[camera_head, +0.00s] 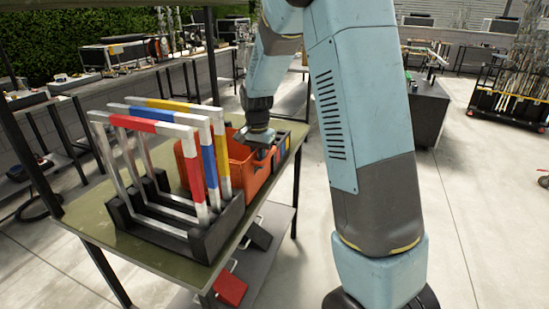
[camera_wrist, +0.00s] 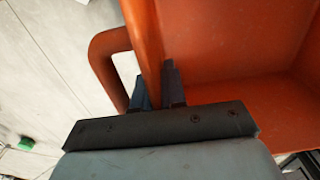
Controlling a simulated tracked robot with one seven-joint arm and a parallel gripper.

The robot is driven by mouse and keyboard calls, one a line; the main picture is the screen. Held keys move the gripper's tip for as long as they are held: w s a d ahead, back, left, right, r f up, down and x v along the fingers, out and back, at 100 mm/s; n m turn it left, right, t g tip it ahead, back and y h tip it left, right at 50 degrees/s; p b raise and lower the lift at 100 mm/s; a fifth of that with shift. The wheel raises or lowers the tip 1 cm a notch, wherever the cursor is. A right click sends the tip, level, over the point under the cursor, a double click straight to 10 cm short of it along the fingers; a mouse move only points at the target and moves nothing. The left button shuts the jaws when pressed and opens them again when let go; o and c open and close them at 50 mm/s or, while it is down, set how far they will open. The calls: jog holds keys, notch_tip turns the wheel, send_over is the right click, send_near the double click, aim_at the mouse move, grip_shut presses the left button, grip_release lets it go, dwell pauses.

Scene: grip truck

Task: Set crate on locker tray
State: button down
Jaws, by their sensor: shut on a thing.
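The orange crate (camera_head: 243,165) stands on the green tabletop, behind the striped frames in the head view. In the wrist view its wall and open inside (camera_wrist: 235,60) fill the right side, and a loop handle (camera_wrist: 103,65) sticks out to the left. My gripper (camera_wrist: 158,88) is shut on the crate's wall beside the handle, one finger on each side. I cannot tell which surface is the locker tray.
A black rack (camera_head: 190,235) with red, blue and yellow banded metal frames stands on the green table (camera_head: 90,215), just left of the crate. A lower shelf holds a red object (camera_head: 230,289). Open concrete floor lies to the right.

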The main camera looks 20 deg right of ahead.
jog(key=c, duration=1.2)
grip_release()
